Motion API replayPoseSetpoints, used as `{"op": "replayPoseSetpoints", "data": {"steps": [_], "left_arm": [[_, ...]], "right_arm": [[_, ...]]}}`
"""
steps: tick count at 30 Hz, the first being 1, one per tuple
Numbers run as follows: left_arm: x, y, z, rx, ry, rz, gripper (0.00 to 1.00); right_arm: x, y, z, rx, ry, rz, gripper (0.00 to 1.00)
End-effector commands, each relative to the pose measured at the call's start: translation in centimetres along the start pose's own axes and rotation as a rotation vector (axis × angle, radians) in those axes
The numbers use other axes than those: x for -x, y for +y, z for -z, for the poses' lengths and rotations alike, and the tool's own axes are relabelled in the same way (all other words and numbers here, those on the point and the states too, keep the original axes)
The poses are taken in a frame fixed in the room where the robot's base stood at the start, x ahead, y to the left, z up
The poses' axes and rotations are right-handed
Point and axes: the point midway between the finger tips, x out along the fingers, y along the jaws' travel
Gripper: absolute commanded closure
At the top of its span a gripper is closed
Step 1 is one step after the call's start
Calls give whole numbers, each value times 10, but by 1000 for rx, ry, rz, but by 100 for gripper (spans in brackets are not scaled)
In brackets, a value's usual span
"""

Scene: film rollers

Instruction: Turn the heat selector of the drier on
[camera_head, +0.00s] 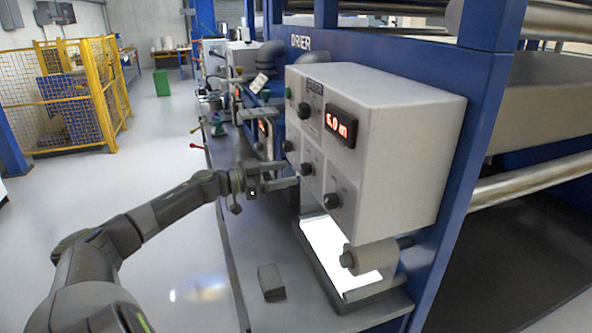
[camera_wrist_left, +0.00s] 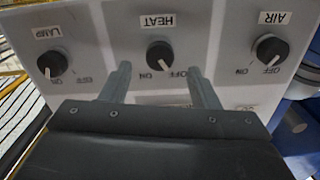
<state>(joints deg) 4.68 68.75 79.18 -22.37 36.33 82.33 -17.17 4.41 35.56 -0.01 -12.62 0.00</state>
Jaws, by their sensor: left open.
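The drier's grey control cabinet (camera_head: 390,140) carries a red "6.0 m" display and black knobs. The heat selector (camera_head: 307,168) is the middle knob of the lower row. In the left wrist view, where the labels are upside down, the heat selector (camera_wrist_left: 160,53) sits above OFF and ON marks; its pointer is too small to read surely. My left gripper (camera_head: 284,173) is open in front of the panel. In the left wrist view, the fingertips (camera_wrist_left: 159,70) lie below and to either side of the heat knob, with nothing between them. My right gripper is not shown.
The lamp knob (camera_wrist_left: 52,63) and air knob (camera_wrist_left: 270,48) flank the heat knob. A bright light panel (camera_head: 330,250) and a roller (camera_head: 368,257) sit below the cabinet. A small dark block (camera_head: 270,281) lies on the grey bench. The floor left of the bench is clear.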

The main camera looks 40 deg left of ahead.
Motion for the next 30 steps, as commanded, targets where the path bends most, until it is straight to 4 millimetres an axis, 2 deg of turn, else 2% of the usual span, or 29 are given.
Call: {"op": "replayPoseSetpoints", "data": {"steps": [3, 10, 23, 30], "left_arm": [[-14, 0, 3, 1, 4, 1, 45], [-34, 0, 2, 1, 2, 1, 45], [-39, 0, 0, 0, -1, 0, 45], [-39, 0, 0, 0, -1, 0, 76]], "right_arm": [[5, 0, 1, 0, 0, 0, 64], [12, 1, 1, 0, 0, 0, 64], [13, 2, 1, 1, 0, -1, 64], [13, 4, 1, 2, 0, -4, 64]]}}
